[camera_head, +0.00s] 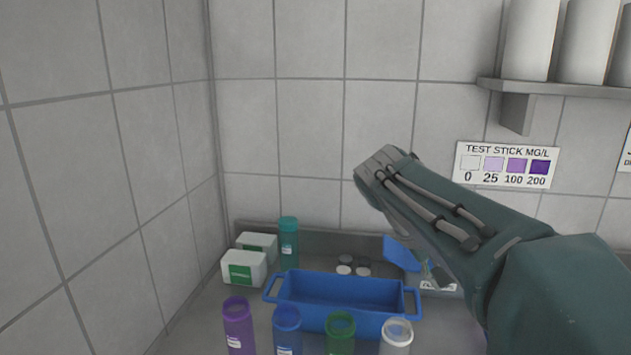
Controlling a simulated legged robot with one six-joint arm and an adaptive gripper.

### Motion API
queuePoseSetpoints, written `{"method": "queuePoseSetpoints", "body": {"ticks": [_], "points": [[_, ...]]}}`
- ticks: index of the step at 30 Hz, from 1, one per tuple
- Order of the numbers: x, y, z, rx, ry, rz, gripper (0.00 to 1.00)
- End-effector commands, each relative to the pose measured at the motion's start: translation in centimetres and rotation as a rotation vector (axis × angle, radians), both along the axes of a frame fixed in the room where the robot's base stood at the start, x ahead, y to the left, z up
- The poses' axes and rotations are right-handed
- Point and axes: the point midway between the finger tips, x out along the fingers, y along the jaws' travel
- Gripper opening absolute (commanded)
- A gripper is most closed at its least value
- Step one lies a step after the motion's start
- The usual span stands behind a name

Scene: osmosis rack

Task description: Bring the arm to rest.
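My arm comes in from the lower right of the head view, dark green with grey rods. Its end points up and to the left, in front of the tiled wall. My gripper (386,163) is raised above the counter, over the right part of the blue tray. Its fingers are seen from behind or the side, so I cannot tell whether they are open or shut. I see nothing held in it. The arm hides part of the wall and the counter's right side.
A blue tray (340,316) with handles sits on the counter. Purple (239,325), blue (288,330), green (340,333) and white-capped (396,336) containers stand before it. White-green boxes (244,268) and a teal bottle (289,244) stand behind left. A shelf (560,88) juts from the wall at right.

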Motion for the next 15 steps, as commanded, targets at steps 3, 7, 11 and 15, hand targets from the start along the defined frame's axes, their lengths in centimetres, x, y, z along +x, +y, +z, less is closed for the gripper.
{"method": "queuePoseSetpoints", "body": {"ticks": [3,7,11,15], "points": [[-3.4,0.3,-1.6,0.116,-0.049,0.047,0.54],[-6.8,1.2,-3.7,0.242,-0.115,0.090,0.54],[-10.0,2.4,-6.0,0.361,-0.195,0.121,0.54],[-13.1,3.7,-8.7,0.479,-0.294,0.139,0.54]]}}
